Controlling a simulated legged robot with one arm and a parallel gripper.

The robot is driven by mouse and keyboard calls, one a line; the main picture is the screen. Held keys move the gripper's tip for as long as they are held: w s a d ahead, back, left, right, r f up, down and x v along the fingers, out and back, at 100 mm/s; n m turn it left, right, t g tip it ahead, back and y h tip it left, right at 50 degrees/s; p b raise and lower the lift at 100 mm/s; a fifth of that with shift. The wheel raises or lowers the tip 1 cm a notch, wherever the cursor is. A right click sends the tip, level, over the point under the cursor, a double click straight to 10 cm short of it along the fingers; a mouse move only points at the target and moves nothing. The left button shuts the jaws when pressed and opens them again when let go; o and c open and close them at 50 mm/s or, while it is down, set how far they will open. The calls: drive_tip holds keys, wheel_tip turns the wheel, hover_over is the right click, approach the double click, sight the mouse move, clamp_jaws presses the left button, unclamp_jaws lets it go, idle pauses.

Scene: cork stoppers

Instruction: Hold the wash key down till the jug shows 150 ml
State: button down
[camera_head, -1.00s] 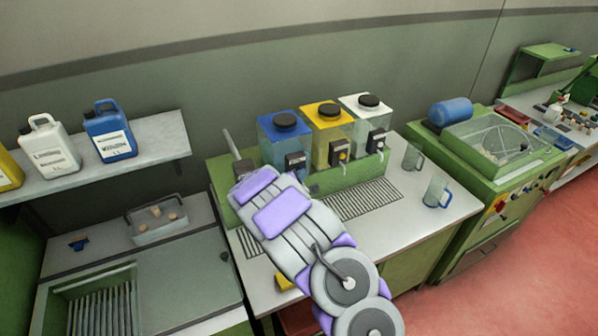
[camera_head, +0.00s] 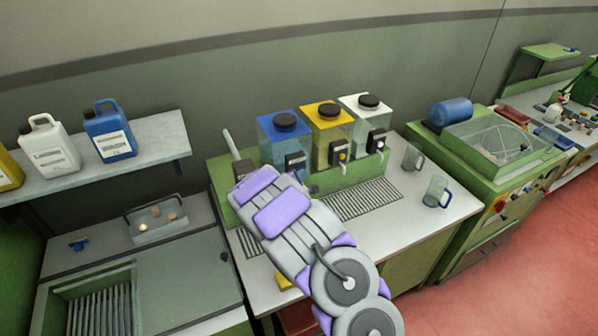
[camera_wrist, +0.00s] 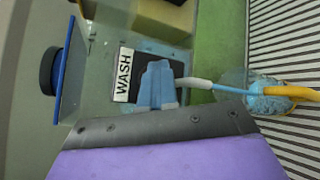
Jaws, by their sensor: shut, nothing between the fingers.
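The wash tank (camera_head: 271,153) is the blue-topped one at the left of a row of three; its black box carries a WASH label (camera_wrist: 124,74) in the wrist view. My gripper (camera_wrist: 158,68) is shut, its bluish fingers together against the front of that box, where they cover the key. A pale spout (camera_wrist: 197,83) shows beside them. A thin blue stream (camera_wrist: 230,90) runs from it into a clear jug holding blue liquid (camera_wrist: 270,97), with a yellow part beside it. The jug's scale is not readable. In the head view my arm hides the fingers and this jug.
Yellow-topped (camera_head: 327,137) and white-topped (camera_head: 361,122) tanks stand to the right. A clear jug (camera_head: 412,157) and a blue-handled jug (camera_head: 437,192) stand on the counter's right side. A basket of corks (camera_head: 158,226) is at left. A slotted drain (camera_head: 365,199) runs before the tanks.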

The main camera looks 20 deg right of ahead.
drive_tip(key=shift+s, duration=0.1)
idle(0.7)
drive_tip(key=shift+s, duration=0.75)
drive_tip(key=shift+s+d, duration=0.1)
drive_tip(key=shift+s, duration=2.4)
